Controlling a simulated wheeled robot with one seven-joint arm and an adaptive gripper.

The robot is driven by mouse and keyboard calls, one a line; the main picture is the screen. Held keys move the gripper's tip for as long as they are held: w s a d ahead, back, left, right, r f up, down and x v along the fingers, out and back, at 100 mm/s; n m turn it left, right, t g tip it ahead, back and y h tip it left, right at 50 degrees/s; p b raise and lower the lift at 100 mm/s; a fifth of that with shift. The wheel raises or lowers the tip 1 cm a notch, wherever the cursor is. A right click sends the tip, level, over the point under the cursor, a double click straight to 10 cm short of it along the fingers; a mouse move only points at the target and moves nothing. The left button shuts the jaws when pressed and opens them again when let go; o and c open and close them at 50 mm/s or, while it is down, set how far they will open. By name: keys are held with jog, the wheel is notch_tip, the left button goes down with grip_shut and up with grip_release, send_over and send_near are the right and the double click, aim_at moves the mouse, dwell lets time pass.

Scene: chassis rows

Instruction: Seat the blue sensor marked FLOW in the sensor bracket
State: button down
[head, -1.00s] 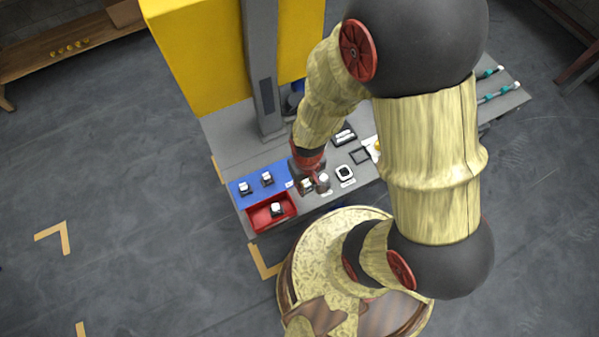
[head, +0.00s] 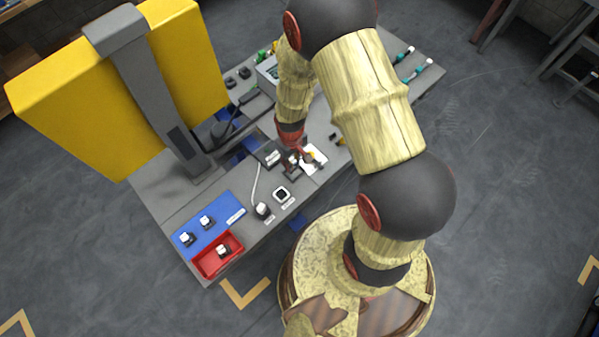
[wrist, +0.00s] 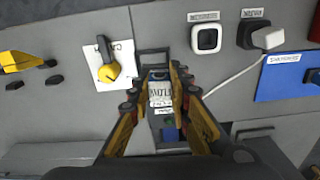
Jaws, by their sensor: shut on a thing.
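My gripper (head: 295,165) is over the bench and also shows in the wrist view (wrist: 161,75). Its fingers are shut on a small part, which I take to be the sensor (wrist: 160,92). A pale lettered face shows between the fingers; I cannot read FLOW on it, and no blue side of it shows clearly. A dark square frame (wrist: 153,57), possibly the sensor bracket, lies just beyond the fingertips in the wrist view. The gripper mostly hides it in the head view. I cannot tell whether the part touches it.
A black block with a white label (head: 269,154) stands close beside the gripper. A white square socket (head: 281,194) and a cabled white plug (head: 262,209) are nearby. A blue mat (head: 190,226) and a red tray (head: 205,267) hold small white-topped parts. A white card (wrist: 122,48) carries a yellow-black item.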

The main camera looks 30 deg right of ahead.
jog(key=shift+w+d+r, duration=0.1)
jog(key=shift+w+d, duration=0.4)
jog(key=shift+w, duration=0.1)
jog(key=shift+d+n, duration=0.2)
jog(key=shift+n, duration=0.1)
jog(key=shift+a+f, duration=0.15)
jog(key=shift+f, duration=0.05)
jog(key=shift+f+b, duration=2.55)
jog(key=shift+f, duration=0.6)
jog(key=shift+f+b, duration=0.6)
jog(key=shift+f, duration=0.45)
jog(key=c, duration=1.6)
grip_release()
